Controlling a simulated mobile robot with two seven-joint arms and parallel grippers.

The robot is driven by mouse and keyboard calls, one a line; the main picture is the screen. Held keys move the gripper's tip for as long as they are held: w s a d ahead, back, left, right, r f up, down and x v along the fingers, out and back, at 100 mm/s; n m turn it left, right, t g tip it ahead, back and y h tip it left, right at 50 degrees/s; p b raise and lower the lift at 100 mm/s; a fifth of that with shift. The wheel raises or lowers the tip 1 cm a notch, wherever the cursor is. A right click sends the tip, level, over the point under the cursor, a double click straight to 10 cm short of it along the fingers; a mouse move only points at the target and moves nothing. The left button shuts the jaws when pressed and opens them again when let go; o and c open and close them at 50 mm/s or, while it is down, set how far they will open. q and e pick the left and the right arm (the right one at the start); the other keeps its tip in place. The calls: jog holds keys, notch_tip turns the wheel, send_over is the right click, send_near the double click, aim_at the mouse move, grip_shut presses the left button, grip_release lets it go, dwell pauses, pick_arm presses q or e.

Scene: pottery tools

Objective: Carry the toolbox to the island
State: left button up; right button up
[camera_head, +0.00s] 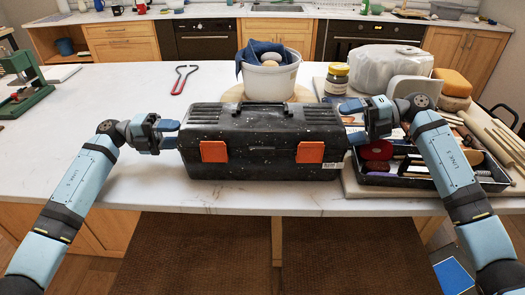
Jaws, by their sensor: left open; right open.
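The black toolbox (262,150) with two orange latches rests upright near the front edge of the white island top (130,93). My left gripper (170,133) is open at the toolbox's left end. My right gripper (350,121) is open at its right end. The fingertips of both are close to the box ends, and I cannot tell whether they touch it. Part of the toolbox's right end is hidden behind my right gripper.
Behind the toolbox stands a white bucket (268,80) with a blue cloth. A black tray (400,180) of tools lies close on the right. A jar (337,78) and a wrapped white lump (375,67) stand behind it. A green press (22,84) is far left. The left worktop is mostly clear.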

pick_arm(q)
jog(key=c, duration=0.6)
pick_arm(e)
jog(key=c, duration=0.6)
pick_arm(q)
grip_shut()
pick_arm(e)
jog(key=c, duration=0.3)
grip_shut()
pick_arm(q)
jog(key=shift+r, duration=0.1)
jog(key=shift+r, duration=0.1)
pick_arm(e)
jog(key=shift+r, duration=0.1)
